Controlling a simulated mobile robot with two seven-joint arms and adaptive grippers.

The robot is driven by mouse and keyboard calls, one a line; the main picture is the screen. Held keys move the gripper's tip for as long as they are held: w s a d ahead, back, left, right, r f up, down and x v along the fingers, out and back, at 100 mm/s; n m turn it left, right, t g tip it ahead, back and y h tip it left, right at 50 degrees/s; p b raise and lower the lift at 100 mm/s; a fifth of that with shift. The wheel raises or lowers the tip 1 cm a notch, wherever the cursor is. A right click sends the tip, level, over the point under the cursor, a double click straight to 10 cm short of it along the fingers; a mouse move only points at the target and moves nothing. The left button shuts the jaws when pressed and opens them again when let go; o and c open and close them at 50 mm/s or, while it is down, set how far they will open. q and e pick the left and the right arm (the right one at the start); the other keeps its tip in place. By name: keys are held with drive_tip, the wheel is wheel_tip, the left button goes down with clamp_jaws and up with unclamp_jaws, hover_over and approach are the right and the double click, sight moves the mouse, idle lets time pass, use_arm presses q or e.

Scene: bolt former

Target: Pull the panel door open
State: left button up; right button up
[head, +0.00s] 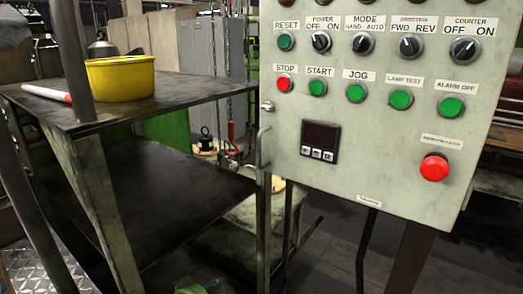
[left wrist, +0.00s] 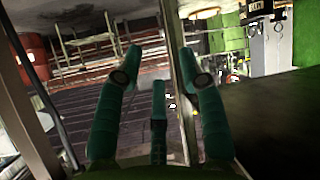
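The control panel (head: 385,150) is a pale grey box with switches, buttons and a small display, on the right of the head view. Its front looks shut. A thin bar handle (head: 262,150) runs down its left edge, below a small latch knob (head: 267,106). My left gripper (left wrist: 163,58) shows in the left wrist view with its green fingers spread apart. An upright metal edge (left wrist: 181,75) appears between or behind the fingers; I cannot tell whether they touch it. I cannot make out the panel handle in that view. My right gripper is in neither view.
A dark metal shelf unit (head: 180,98) stands left of the panel, holding a yellow bowl (head: 120,77) and a red-and-white stick (head: 46,93). Its post (head: 72,60) rises in front. A narrow gap lies between shelf and panel.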

use_arm(q)
drive_tip(key=w+d+r+m+t+h+p, duration=0.1)
drive_tip(key=w+d+r+h, duration=0.1)
drive_tip(key=r, duration=0.9)
drive_tip(key=w+d+r+m+t+h+p, duration=0.1)
drive_tip(key=w+d+r, duration=0.1)
drive_tip(key=r, duration=0.8)
drive_tip(key=m+h+p, duration=0.3)
drive_tip(key=m+h, duration=0.2)
approach(259, 144)
drive_tip(key=x, duration=0.4)
drive_tip(key=p+x, duration=0.2)
drive_tip(key=x, duration=0.3)
drive_tip(key=shift+d+r+p, duration=0.15)
drive_tip(key=shift+r+p, duration=0.05)
drive_tip(key=shift+p, duration=0.15)
drive_tip(key=shift+w+d+f, duration=0.15)
drive_tip(key=shift+w+d, duration=0.3)
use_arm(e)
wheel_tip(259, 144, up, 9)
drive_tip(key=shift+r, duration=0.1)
use_arm(q)
clamp_jaws()
